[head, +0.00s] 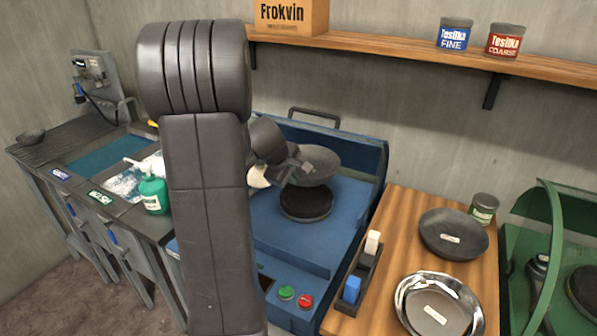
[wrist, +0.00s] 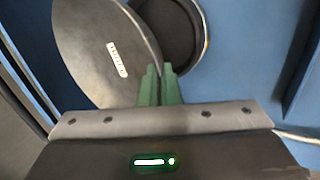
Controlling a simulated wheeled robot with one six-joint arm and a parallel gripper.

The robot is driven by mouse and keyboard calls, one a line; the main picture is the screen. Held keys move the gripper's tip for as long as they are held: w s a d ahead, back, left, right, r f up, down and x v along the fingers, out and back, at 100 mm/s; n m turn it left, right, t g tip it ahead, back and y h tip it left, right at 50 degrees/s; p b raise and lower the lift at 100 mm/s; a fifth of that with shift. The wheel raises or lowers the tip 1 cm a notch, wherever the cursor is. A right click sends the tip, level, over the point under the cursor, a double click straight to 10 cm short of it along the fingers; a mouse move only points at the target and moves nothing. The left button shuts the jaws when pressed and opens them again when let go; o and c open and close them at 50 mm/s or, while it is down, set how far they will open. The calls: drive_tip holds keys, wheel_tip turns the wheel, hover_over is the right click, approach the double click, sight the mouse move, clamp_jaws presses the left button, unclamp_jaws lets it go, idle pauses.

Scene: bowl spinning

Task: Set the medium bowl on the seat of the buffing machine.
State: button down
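A dark grey bowl (head: 318,166) hangs over the blue buffing machine (head: 262,222) in the head view; its label (wrist: 117,59) is too small to read. My gripper (head: 291,174) is shut on the bowl's rim at its left side. In the wrist view the green fingers (wrist: 160,80) are close together at the edge of the bowl (wrist: 85,50). The round black seat (head: 306,203) shows below the bowl, with a gap between them. In the wrist view the seat (wrist: 170,38) is partly hidden behind the bowl. My arm hides part of the machine.
A wooden table (head: 392,212) at right holds a dark bowl (head: 453,236), a shiny bowl (head: 437,305), a can (head: 483,208) and a block rack (head: 358,275). A green machine (head: 545,225) stands farther right. A handle (head: 313,115) and raised hood (head: 360,155) rise behind the seat.

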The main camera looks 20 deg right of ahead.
wheel_tip(320, 180, down, 9)
drive_tip(key=b, duration=0.8)
drive_tip(key=shift+a+f, duration=0.1)
drive_tip(key=shift+s, duration=0.1)
idle(0.4)
drive_tip(key=c, duration=1.6)
unclamp_jaws()
drive_tip(key=v, duration=1.3)
drive_tip(key=shift+s+a+r+p, duration=0.15)
drive_tip(key=shift+a+r+p, duration=0.05)
drive_tip(key=shift+r+p, duration=0.15)
